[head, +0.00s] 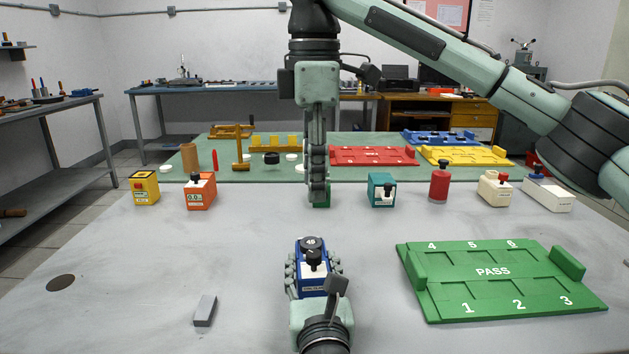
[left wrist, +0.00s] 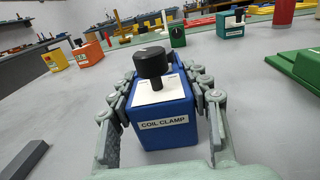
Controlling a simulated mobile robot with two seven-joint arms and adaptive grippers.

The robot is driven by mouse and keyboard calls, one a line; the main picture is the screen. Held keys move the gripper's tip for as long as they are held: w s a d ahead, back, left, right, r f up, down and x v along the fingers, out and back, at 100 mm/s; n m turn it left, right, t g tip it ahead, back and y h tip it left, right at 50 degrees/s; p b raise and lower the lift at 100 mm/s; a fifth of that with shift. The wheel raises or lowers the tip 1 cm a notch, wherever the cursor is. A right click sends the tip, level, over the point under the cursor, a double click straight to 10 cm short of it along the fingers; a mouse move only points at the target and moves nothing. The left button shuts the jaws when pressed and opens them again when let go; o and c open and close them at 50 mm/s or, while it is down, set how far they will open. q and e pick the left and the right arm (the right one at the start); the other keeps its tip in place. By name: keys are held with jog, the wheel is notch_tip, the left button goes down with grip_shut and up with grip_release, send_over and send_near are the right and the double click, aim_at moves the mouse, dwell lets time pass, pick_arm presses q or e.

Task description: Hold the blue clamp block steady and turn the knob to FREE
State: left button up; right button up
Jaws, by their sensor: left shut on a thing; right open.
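The blue clamp block (head: 312,276) stands upright near the front middle of the table in the head view. It has a white top plate and a black knob (head: 313,256). In the left wrist view the block (left wrist: 167,122) carries a COIL CLAMP label, and its black knob (left wrist: 153,64) stands above the plate. The knob's setting is not readable. My left gripper (head: 312,281) is shut on the block, one finger on each side. My right gripper (head: 319,200) is open and points down behind the block, apart from it, in front of a small green block (head: 321,205).
A green PASS tray (head: 492,271) lies at right, and a grey bar (head: 205,311) at front left. Orange (head: 200,194), yellow (head: 145,190), teal (head: 381,190), red (head: 439,185) and white devices stand in a row behind. The table's left middle is clear.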

pick_arm(q)
jog(key=shift+f, duration=0.15)
jog(key=o, duration=1.4)
